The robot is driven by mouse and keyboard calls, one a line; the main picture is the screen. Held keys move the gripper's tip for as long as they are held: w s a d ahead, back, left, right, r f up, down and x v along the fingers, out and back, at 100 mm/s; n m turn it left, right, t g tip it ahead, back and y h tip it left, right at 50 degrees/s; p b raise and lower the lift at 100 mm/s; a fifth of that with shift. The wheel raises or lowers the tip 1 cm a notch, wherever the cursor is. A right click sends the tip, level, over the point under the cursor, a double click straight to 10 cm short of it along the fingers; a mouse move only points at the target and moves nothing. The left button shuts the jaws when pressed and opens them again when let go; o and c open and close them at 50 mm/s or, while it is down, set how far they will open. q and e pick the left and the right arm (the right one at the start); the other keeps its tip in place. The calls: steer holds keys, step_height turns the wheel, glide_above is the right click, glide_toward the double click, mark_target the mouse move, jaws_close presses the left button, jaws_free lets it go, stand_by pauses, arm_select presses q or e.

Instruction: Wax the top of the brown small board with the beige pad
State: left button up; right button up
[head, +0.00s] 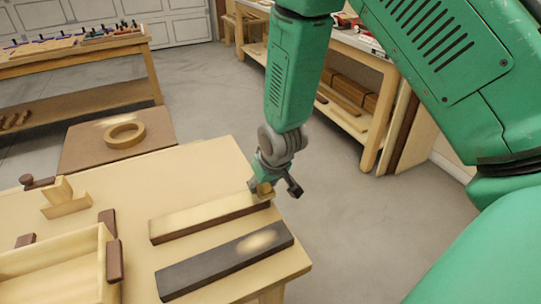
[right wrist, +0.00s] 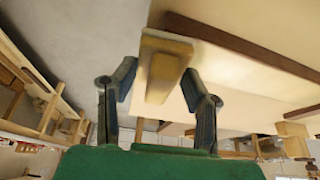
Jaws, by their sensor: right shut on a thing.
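The brown small board (head: 208,221) lies on the bench, with a brown side and a pale, cream-looking top. My right gripper (head: 272,188) is at the right end of this board. It is shut on the beige pad (head: 265,191), which is at the board's right end; I cannot tell whether it touches the top. In the right wrist view the pad (right wrist: 162,65) sits between the two fingers of the gripper (right wrist: 158,88), and a brown board edge (right wrist: 240,48) runs beside it. My left gripper is not in view.
A dark board (head: 222,264) with a pale patch lies parallel in front. A wooden open box (head: 60,262) and a small beige block piece (head: 64,200) stand on the bench (head: 205,160) at left. A ring (head: 125,135) lies on a brown surface behind. Grey floor is free to the right.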

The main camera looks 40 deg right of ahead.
step_height(320, 180, up, 2)
steer(key=shift+w+d+r+p, duration=0.1)
steer(key=shift+d+r+p, duration=0.1)
steer(key=shift+p, duration=0.15)
steer(key=r+p, duration=0.2)
steer(key=a+r+p, duration=0.1)
steer(key=r, duration=0.1)
steer(key=shift+p, duration=0.35)
steer(key=shift+d+r+p, duration=0.2)
steer(key=shift+r+p, duration=0.4)
steer(key=shift+d+r, duration=0.1)
steer(key=shift+r, duration=0.1)
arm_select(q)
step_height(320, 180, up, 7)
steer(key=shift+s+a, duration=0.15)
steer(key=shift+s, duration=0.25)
arm_select(e)
steer(key=shift+d, duration=0.15)
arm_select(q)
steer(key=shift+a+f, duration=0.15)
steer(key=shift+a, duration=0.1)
arm_select(e)
steer(key=shift+a, duration=0.3)
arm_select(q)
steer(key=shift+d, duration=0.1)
arm_select(e)
steer(key=shift+d, duration=0.15)
